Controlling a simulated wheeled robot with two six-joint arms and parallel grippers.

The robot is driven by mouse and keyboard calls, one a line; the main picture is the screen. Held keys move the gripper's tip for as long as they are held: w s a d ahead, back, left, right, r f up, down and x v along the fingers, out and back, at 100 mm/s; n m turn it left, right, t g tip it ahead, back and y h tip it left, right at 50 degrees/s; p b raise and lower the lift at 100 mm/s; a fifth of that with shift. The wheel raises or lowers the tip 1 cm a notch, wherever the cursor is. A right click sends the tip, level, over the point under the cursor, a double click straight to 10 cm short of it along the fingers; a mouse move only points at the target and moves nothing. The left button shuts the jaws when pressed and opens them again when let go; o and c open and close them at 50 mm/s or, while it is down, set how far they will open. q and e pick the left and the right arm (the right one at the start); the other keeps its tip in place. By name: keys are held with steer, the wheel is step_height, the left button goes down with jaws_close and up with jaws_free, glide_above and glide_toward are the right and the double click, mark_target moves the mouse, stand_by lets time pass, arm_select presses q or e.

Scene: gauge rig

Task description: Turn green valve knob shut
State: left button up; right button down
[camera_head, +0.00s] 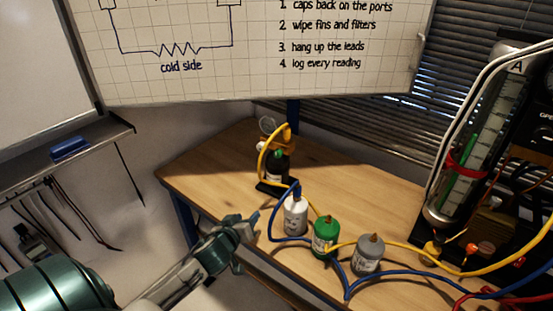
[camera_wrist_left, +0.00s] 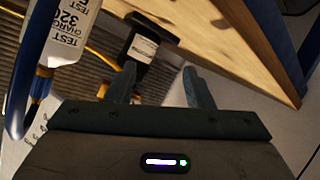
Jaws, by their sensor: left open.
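A small green knob (camera_head: 279,155) shows on a dark fitting (camera_head: 276,172) with brass-coloured parts, near the back of the wooden bench. A yellow hose loops around this fitting, and part of the knob is hard to make out. My left gripper (camera_head: 246,228) is open and empty at the bench's front left edge, in front of the fitting and left of the white bottle (camera_head: 295,214). In the left wrist view the two fingers of my left gripper (camera_wrist_left: 160,78) are apart with nothing between them. The knob cannot be made out there. My right gripper is not in view.
A green canister (camera_head: 325,232) and a grey canister (camera_head: 368,252) stand right of the white bottle. Blue and yellow hoses (camera_head: 400,277) run among them. A gauge panel (camera_head: 480,130) stands at the right. The bench's left end (camera_head: 205,165) is bare.

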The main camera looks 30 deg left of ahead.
arm_select(q)
steer(key=w+a+r+n+t+h, duration=0.1)
steer(key=w+r+t+h, duration=0.25)
steer(key=w+r, duration=0.45)
steer(key=t+p, duration=0.1)
steer(key=p, duration=0.3)
glide_toward(276, 155)
steer(key=w, duration=0.3)
steer(key=shift+n+y, duration=0.25)
steer(key=shift+n, duration=0.05)
steer(key=w, duration=0.4)
steer(key=shift+d, duration=0.1)
steer(key=shift+w, duration=0.85)
steer(key=c, duration=1)
